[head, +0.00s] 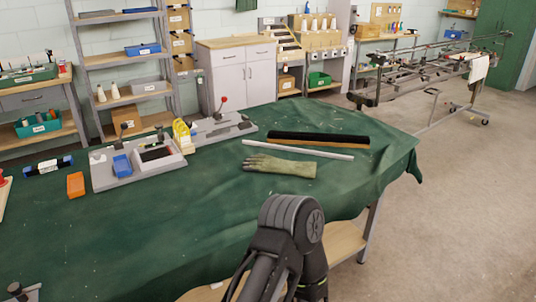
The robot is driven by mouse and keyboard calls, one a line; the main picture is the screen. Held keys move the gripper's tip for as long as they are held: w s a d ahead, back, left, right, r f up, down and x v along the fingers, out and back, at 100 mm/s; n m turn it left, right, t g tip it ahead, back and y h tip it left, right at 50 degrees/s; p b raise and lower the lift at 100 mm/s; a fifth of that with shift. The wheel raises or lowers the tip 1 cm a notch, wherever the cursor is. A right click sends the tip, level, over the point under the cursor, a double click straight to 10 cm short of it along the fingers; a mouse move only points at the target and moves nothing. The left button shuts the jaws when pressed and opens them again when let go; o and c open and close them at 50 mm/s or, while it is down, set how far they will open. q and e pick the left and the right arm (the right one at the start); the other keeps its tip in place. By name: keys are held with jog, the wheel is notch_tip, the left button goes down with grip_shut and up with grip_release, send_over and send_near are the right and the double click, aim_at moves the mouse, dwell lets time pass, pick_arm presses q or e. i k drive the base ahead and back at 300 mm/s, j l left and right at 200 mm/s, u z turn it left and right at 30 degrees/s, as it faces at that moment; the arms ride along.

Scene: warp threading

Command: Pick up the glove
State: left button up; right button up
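The glove (282,167) is olive-green with darker grey fingers. It lies flat on the green cloth of the table (220,215), towards its right side, with the fingers pointing left and the cuff right. Nothing holds it. One of my arms rises from the bottom edge, with its dark rounded joint in front of and below the glove in the picture. A gap of cloth shows between that joint and the glove. I see no fingertips of either gripper.
A pale bar (298,149) and a long black brush-like strip (318,139) lie just behind the glove. A grey tray (138,165), an orange block (76,185) and a yellow item (182,135) stand to the left. The cloth left of the glove is mostly clear.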

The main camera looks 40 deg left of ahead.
aim_at(259, 162)
jog(key=i+l+u, duration=0.7)
jog(key=i, duration=0.2)
jog(key=i+j, duration=0.05)
jog(key=j, duration=0.05)
